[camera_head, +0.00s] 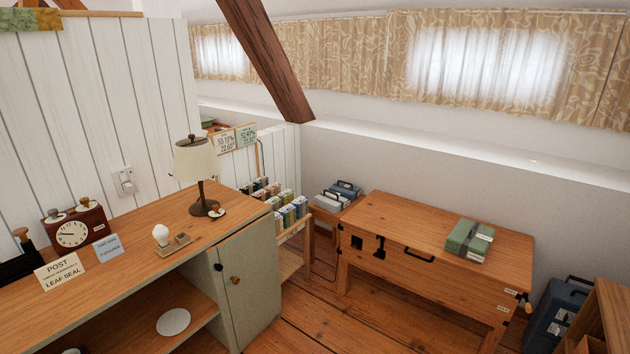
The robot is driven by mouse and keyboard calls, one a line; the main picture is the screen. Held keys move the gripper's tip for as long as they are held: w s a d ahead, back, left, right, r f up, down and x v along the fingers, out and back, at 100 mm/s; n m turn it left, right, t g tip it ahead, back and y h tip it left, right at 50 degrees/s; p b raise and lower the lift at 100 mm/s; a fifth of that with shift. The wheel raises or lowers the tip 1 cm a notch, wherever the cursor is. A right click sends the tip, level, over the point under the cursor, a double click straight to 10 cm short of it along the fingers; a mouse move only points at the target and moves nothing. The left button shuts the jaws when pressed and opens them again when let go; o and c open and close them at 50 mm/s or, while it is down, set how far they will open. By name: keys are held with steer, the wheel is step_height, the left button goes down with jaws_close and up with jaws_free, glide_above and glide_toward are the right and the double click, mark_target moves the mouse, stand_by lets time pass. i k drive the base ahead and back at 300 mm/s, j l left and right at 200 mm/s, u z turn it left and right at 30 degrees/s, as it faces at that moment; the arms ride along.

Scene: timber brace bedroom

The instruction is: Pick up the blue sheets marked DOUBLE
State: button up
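No label reading DOUBLE can be made out in the head view. Folded blue-grey bundles (338,195) with dark bands sit on a low wooden stand at the back, left of the wooden chest. Any marking on them is too small to read. A folded green bundle (469,240) with a pale band lies on the right part of the wooden chest's lid (410,222). My gripper is not in view.
A desk (135,245) fills the left, with a lamp (198,165), clock (74,232) and cards. A rack of bundles (290,212) stands behind it. A dark blue case (553,318) stands at right. Wooden floor (365,318) is open before the chest. A brace slants overhead.

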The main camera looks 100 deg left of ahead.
mark_target(346, 190)
steer(key=i+j+u, duration=0.1)
steer(key=u, duration=0.3)
steer(key=i+j+u, duration=0.1)
steer(key=u, duration=0.35)
steer(key=i+j+u, duration=0.15)
steer(key=u, duration=0.25)
steer(key=i+j+u, duration=0.1)
steer(key=u, duration=0.3)
steer(key=i+u, duration=0.15)
steer(key=u, duration=0.3)
steer(key=i+l+u, duration=0.3)
steer(key=i, duration=0.25)
steer(key=i+l+u, duration=0.3)
steer(key=i, duration=0.25)
steer(key=i+l+u, duration=0.3)
steer(key=i, duration=0.2)
steer(key=i+l, duration=0.15)
steer(key=i, duration=0.4)
steer(key=i+l, duration=0.15)
steer(key=i, duration=1.1)
steer(key=l+u, duration=0.5)
steer(key=l, duration=0.5)
steer(key=i+j+u, duration=0.25)
steer(key=i+u, duration=0.2)
steer(key=i, duration=0.15)
